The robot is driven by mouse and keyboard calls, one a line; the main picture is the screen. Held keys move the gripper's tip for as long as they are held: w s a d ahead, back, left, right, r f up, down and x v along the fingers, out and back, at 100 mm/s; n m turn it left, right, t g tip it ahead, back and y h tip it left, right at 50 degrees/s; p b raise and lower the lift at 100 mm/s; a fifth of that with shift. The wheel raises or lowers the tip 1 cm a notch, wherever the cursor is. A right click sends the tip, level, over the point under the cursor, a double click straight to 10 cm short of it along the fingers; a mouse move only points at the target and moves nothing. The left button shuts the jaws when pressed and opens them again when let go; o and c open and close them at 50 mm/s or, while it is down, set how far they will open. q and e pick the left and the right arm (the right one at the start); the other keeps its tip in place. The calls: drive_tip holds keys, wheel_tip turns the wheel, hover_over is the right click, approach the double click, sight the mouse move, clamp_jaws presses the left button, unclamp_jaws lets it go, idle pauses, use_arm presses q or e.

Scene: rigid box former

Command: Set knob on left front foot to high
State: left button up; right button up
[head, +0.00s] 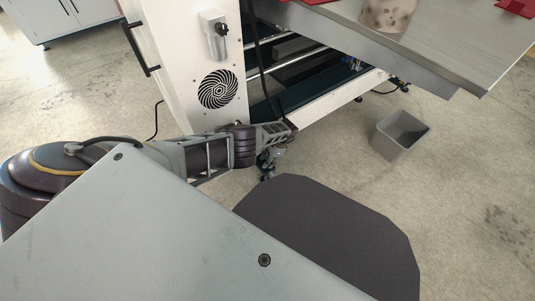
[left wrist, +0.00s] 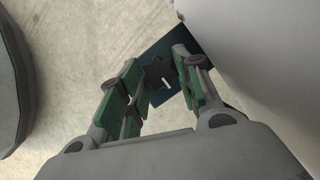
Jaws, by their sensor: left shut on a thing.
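The knob (left wrist: 157,73) shows in the left wrist view as a dark, star-shaped piece with a small pale mark. It sits between the green-padded fingers of my left gripper (left wrist: 163,76), which is shut on it. In the head view my left gripper (head: 284,129) reaches low beside the white machine's front corner. A foot or caster (head: 267,160) shows just below it, partly hidden by my arm. The knob itself is hidden in the head view, and I cannot read its setting. My right gripper is not in view.
The white machine (head: 188,75) has a round fan grille (head: 218,89) and a door handle (head: 141,50). A metal table (head: 440,48) juts out at upper right. A grey bin (head: 399,134) stands on the open concrete floor to the right.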

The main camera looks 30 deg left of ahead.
use_arm(q)
drive_tip(key=shift+s, duration=0.15)
idle(0.4)
drive_tip(key=o, duration=0.8)
drive_tip(key=shift+c, duration=0.2)
drive_tip(key=shift+w+r, duration=0.2)
drive_tip(key=shift+w, duration=0.05)
drive_tip(key=shift+w+d+r, duration=0.15)
drive_tip(key=shift+w+r, duration=0.05)
drive_tip(key=shift+r, duration=0.3)
drive_tip(key=shift+d+r, duration=0.2)
drive_tip(key=shift+r, duration=0.4)
drive_tip(key=v, duration=0.9)
drive_tip(key=shift+r, duration=0.15)
